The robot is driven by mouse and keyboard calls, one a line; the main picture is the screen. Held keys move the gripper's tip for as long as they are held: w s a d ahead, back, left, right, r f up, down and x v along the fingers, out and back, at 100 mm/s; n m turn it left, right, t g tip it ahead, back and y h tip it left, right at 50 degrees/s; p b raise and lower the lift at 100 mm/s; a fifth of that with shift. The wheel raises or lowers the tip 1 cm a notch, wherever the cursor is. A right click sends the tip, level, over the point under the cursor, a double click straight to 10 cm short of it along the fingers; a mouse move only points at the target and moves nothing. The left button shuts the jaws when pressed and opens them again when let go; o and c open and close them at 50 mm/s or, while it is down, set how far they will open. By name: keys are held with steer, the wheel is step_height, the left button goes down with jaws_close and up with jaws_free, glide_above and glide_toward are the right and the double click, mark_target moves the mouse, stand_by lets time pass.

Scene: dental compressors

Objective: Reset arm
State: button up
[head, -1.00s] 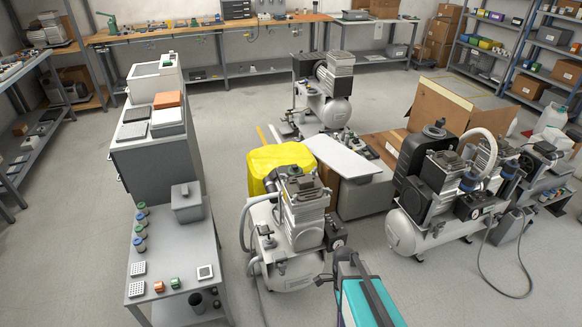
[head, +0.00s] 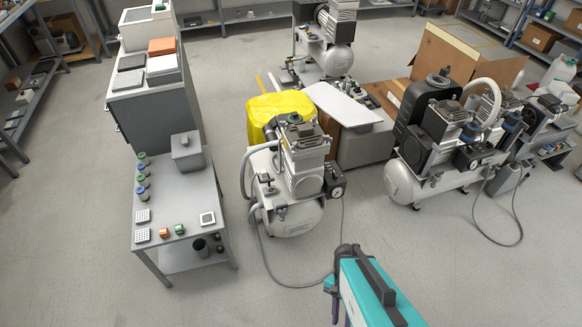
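The teal and white end of my arm, with my gripper (head: 333,300), shows at the bottom of the head view, right of centre. It hangs over bare floor in front of the compressors. Dark finger-like parts show at its left side, but I cannot tell whether they are open or shut. No held thing is seen. The nearest compressor (head: 300,165) stands upright on the floor behind and left of my gripper. A twin-motor compressor (head: 440,160) with a white tank stands to the right. Another compressor (head: 330,45) stands farther back.
A low grey table (head: 175,222) with jars, small blocks and a grey box stands at left, before a cabinet (head: 155,125). A yellow cover (head: 280,108) and an open cardboard box (head: 465,60) are behind the compressors. Hoses lie on the floor. The front right floor is clear.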

steer(key=n, duration=0.5)
steer(key=w+n+t, duration=0.1)
steer(key=n, duration=0.2)
steer(key=shift+f, duration=0.25)
